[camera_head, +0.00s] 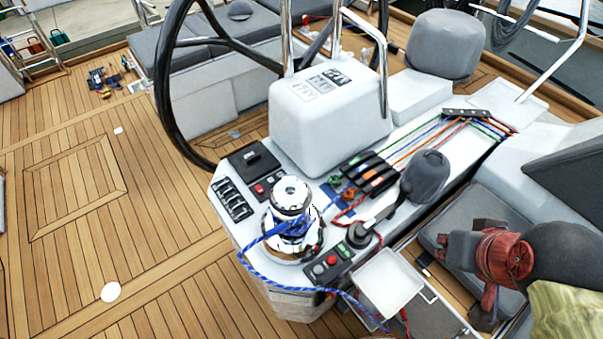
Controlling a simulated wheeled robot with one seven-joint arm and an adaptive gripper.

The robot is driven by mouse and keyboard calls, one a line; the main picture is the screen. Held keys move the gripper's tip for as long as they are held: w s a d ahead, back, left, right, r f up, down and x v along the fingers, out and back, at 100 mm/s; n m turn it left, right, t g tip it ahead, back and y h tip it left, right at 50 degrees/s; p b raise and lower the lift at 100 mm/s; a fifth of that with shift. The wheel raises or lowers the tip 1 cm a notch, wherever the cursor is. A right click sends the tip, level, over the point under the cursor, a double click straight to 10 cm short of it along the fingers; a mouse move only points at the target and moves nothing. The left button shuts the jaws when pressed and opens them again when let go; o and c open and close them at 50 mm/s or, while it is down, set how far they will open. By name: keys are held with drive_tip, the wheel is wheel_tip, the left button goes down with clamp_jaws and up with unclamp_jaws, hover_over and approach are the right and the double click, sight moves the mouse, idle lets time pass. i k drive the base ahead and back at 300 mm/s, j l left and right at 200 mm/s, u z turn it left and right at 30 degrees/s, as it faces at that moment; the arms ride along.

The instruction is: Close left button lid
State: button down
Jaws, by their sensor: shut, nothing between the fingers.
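A black square panel (253,159) sits on the left of the white console, with a raised block on it. In front of it is a small black button strip (268,185), with a red button (259,188) uncovered. My arm shows at the lower right in red and dark grey. My gripper (443,248) is shut and empty, well right of the button strips and apart from the console.
The chrome winch (291,205) with blue rope stands between the two button areas. A grey-handled lever (425,176) rises to its right. A white flap (388,283) sits by an open compartment. The steering wheel (163,95) is behind left.

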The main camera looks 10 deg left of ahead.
sight(348, 263)
drive_tip(key=k+l+u, duration=0.1)
drive_tip(key=k+u, duration=0.25)
drive_tip(key=k, duration=0.35)
drive_tip(key=k+u, duration=0.3)
drive_tip(key=k, duration=0.4)
drive_tip(key=i+j+z, duration=0.1)
drive_tip(key=z, duration=0.25)
drive_tip(key=j+z, duration=0.25)
drive_tip(key=z, duration=0.15)
